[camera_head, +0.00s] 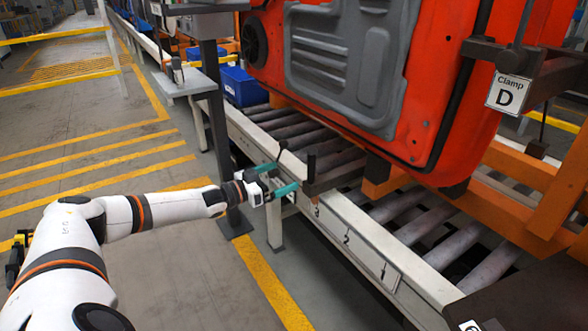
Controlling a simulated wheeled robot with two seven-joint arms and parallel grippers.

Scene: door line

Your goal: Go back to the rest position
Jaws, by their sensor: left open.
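My left gripper (287,176) is open, with its two teal fingers apart. My white left arm comes in from the lower left and reaches out to the conveyor's near edge. The fingers are close to a dark bracket (330,178) with upright posts on that edge. I cannot tell whether they touch it. Nothing clearly shows held between the fingers. My right gripper is not in view.
A red door (420,110) with a grey panel stands over the roller conveyor (365,238). A clamp labelled "D" (508,93) is at the upper right. A post with a small shelf (185,82) stands behind my gripper. Yellow-striped floor (90,150) lies open at left.

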